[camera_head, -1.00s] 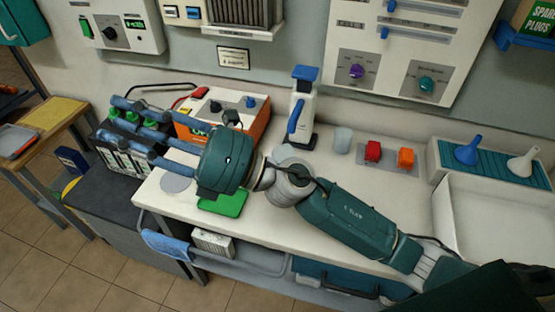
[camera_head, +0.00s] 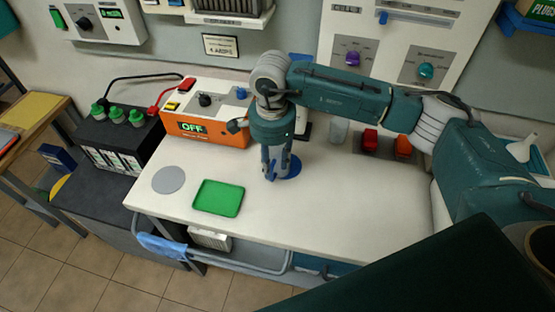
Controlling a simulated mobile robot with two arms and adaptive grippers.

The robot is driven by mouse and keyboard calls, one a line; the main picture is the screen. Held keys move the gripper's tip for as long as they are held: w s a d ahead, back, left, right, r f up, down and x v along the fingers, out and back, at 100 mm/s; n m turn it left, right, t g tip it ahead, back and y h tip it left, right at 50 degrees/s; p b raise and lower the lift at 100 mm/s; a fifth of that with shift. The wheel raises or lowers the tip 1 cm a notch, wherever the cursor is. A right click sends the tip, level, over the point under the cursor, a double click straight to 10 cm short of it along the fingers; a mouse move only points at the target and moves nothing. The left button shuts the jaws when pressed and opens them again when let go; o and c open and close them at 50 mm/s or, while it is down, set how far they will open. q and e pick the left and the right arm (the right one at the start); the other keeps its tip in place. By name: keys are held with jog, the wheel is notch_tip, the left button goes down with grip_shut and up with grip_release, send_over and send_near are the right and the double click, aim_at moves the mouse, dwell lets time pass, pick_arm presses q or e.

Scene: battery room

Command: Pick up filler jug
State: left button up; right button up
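The filler jug is almost fully hidden behind my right arm. Only a bit of its blue top (camera_head: 300,57) shows above the arm, near the back wall, and a dark edge that may be its base shows below. My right gripper (camera_head: 276,174) points down over the white bench (camera_head: 345,205), in front of the jug and apart from it. Its fingers are seen over a blue disc (camera_head: 291,167), and nothing is visible between them. Their gap is too unclear to judge. My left gripper is not in view.
An orange charger (camera_head: 208,128) reading OFF and a black battery (camera_head: 117,142) with green caps stand left. A green tray (camera_head: 218,198) and a grey disc (camera_head: 168,179) lie front left. A clear cup (camera_head: 338,131) and red switch (camera_head: 369,140) are right. The bench's front middle is clear.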

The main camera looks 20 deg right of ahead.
aim_at(277, 165)
jog(key=shift+f, duration=0.4)
jog(key=f+p, duration=0.2)
jog(key=f, duration=0.1)
jog(key=f+p, duration=0.1)
jog(key=shift+w+a+f, duration=0.1)
jog(key=shift+a+f, duration=0.15)
jog(key=shift+f, duration=0.15)
jog(key=shift+w+f, duration=0.1)
jog(key=shift+f, duration=0.25)
grip_shut()
